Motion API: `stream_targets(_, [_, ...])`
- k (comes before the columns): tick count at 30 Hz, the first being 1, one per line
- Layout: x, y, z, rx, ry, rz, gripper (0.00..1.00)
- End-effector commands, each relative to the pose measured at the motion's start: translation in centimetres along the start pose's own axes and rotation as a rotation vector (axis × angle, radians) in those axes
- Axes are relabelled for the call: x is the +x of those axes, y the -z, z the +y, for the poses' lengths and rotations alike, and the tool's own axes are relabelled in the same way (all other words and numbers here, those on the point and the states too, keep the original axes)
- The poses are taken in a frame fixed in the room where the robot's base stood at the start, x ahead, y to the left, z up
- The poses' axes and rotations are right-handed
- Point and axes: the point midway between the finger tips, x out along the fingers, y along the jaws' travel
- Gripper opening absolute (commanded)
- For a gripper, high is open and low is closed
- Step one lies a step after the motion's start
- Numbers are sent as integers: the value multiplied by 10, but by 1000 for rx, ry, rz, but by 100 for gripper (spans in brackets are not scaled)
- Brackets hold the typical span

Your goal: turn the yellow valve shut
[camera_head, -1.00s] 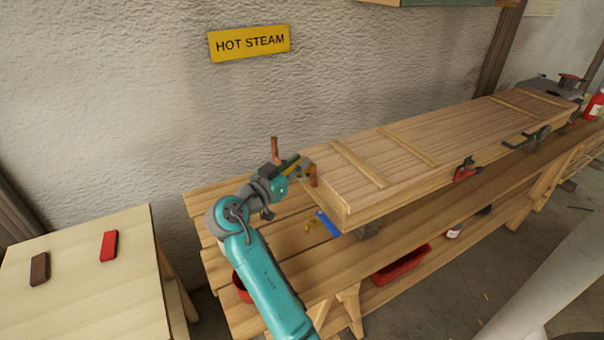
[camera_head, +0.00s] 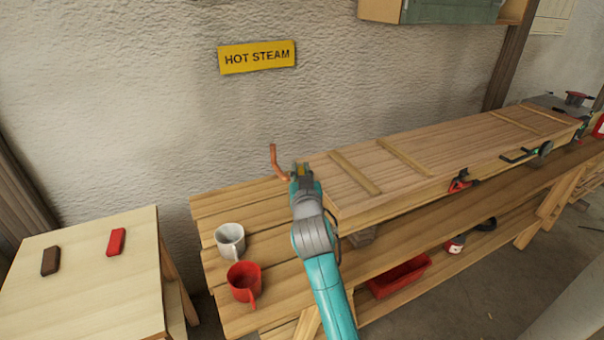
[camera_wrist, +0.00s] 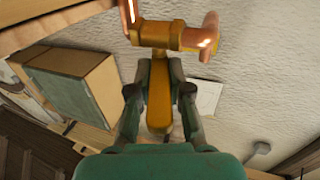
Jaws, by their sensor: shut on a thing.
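The yellow valve shows in the wrist view as a brass-coloured body (camera_wrist: 172,36) on copper pipe, with a yellow lever (camera_wrist: 159,95) reaching down from it. My gripper (camera_wrist: 158,88) has its two fingers on either side of the lever and is shut on it. In the head view my gripper (camera_head: 301,172) is at the left end of the long wooden box, beside an upright copper pipe (camera_head: 274,158). The valve body is mostly hidden behind my gripper there. In the wrist view the lever looks roughly square to the valve body.
A long wooden steam box (camera_head: 440,158) lies on the workbench to the right of my gripper. A white mug (camera_head: 230,238) and a red mug (camera_head: 243,282) stand on the bench at left. A yellow HOT STEAM sign (camera_head: 257,57) hangs on the wall.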

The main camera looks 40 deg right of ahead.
Motion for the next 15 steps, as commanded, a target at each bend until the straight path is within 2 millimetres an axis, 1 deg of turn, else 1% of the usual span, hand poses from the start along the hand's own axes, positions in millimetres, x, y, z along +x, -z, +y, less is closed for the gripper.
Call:
stream_targets(1, [0, 0, 3, 1, 25, 0, 0])
stream_targets(15, [2, 0, 7, 1, 264, -1, 0])
